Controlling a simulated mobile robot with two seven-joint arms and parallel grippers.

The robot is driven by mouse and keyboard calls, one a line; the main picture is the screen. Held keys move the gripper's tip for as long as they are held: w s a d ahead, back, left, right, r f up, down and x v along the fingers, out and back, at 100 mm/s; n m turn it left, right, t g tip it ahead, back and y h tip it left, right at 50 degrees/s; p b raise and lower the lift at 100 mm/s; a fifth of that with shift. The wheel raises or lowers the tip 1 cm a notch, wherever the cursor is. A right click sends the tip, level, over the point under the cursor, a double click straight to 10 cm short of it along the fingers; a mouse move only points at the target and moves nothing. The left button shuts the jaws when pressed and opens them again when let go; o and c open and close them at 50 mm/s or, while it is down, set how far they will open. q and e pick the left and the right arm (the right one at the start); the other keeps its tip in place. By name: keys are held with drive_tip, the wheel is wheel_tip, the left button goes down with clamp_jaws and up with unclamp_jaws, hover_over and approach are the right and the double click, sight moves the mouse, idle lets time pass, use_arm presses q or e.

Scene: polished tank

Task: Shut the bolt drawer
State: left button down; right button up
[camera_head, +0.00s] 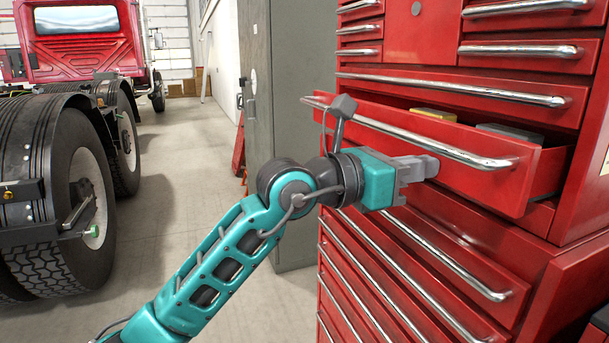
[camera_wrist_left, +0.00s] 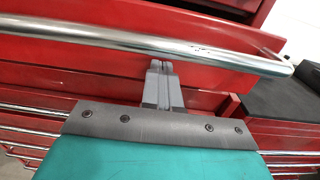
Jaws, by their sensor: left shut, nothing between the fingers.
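The open bolt drawer (camera_head: 450,157) is red with a long silver handle and sticks out from the red tool chest in the head view. A yellow item and a dark grey item lie inside it. My left gripper (camera_head: 430,168) is shut and empty, with its fingertips at the drawer's front face, just below the handle. In the left wrist view the shut fingers (camera_wrist_left: 161,64) reach up to the drawer handle (camera_wrist_left: 150,43) and the red front (camera_wrist_left: 100,62); whether they touch cannot be told. My right gripper is not in view.
Several other drawers of the red tool chest (camera_head: 440,226) are closed above and below, with projecting handles. A grey cabinet (camera_head: 288,110) stands behind my left arm. A red truck (camera_head: 85,50) with large wheels is at the left. Bare floor lies between them.

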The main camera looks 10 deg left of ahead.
use_arm(q)
drive_tip(key=x, duration=0.7)
drive_tip(key=shift+w+d+p, duration=0.2)
drive_tip(key=shift+d+p, duration=0.1)
drive_tip(key=shift+p, duration=0.1)
drive_tip(key=shift+a, duration=0.1)
